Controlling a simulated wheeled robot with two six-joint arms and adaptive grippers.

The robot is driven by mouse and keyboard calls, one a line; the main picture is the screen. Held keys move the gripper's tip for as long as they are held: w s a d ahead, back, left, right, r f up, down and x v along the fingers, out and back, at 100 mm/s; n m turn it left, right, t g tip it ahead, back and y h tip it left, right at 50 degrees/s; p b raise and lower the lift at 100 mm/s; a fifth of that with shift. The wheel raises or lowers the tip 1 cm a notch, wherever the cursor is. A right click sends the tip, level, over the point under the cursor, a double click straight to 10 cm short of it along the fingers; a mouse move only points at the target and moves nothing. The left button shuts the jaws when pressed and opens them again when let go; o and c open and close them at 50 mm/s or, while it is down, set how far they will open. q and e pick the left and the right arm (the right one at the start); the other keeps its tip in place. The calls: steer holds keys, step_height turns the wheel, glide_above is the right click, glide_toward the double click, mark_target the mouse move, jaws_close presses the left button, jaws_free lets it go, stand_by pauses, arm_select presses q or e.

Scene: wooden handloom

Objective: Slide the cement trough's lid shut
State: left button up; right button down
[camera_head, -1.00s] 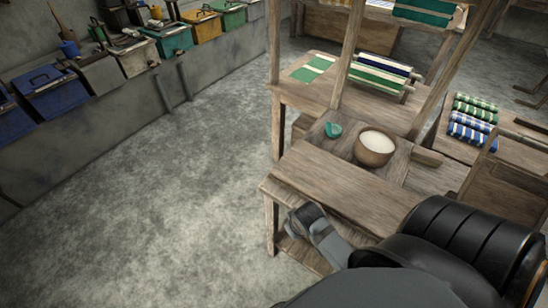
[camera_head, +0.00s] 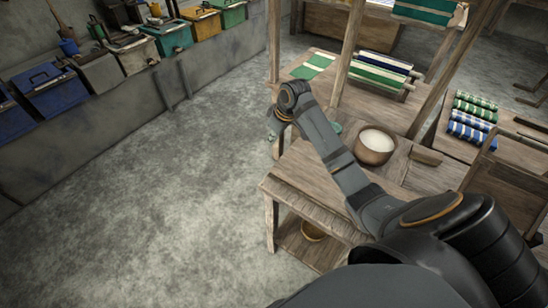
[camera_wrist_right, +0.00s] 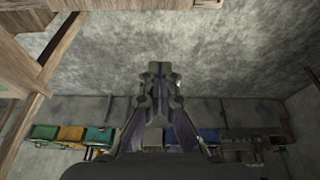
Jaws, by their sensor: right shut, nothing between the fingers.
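A long grey cement structure (camera_head: 130,115) runs along the left wall in the head view and carries a row of boxes. I cannot tell for sure which part is the trough, and I cannot pick out a sliding lid. My right gripper (camera_head: 272,130) is at the end of the raised arm, at the left edge of the wooden loom and well apart from the cement structure. In the wrist view its fingers (camera_wrist_right: 158,70) are together and empty, with bare floor behind them. My left gripper is not in view.
A blue box (camera_head: 52,92) and a teal box (camera_head: 168,38) stand on the ledge. The floor (camera_head: 150,210) between is clear.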

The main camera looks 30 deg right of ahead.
steer(key=x, duration=1)
steer(key=s+p, duration=0.1)
steer(key=s, duration=0.1)
steer(key=s+d+p, duration=0.1)
steer(key=p, duration=0.1)
steer(key=shift+s+d+r, duration=0.2)
steer(key=shift+s, duration=0.2)
steer(key=shift+w+f, duration=0.1)
